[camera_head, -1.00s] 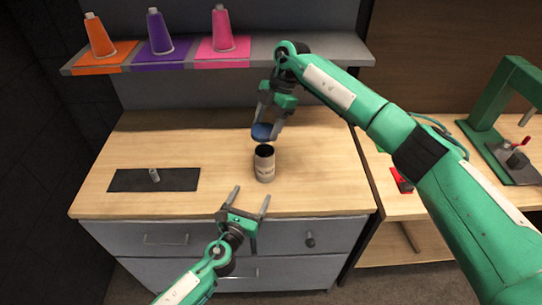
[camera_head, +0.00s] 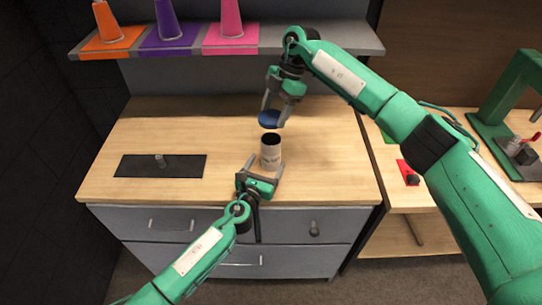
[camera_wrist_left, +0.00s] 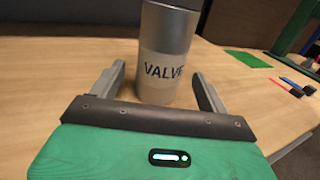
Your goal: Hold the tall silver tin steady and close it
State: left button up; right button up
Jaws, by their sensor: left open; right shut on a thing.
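The tall silver tin (camera_head: 271,149) stands upright on the wooden worktop, its dark mouth open at the top. In the left wrist view the tin (camera_wrist_left: 167,55) carries a pale label reading "VALVE". My left gripper (camera_head: 261,168) is open at the near side of the tin. In the left wrist view its fingers (camera_wrist_left: 162,85) reach to either side of the tin's lower part, with gaps showing. My right gripper (camera_head: 277,112) is shut on a round blue lid (camera_head: 270,120), held tilted a little above and behind the tin's mouth.
A black mat (camera_head: 140,166) with a small grey peg (camera_head: 160,160) lies on the left of the worktop. A shelf (camera_head: 320,41) with orange, purple and pink cones is behind.

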aim_at(268, 162)
pick_arm(q)
jog(key=shift+x, duration=2.15)
jog(key=c, duration=1.5)
jog(key=shift+o, duration=0.2)
pick_arm(e)
jog(key=shift+f, duration=2.45)
jog(key=shift+f, duration=0.1)
jog(key=shift+f, duration=0.8)
jog(key=shift+f, duration=0.55)
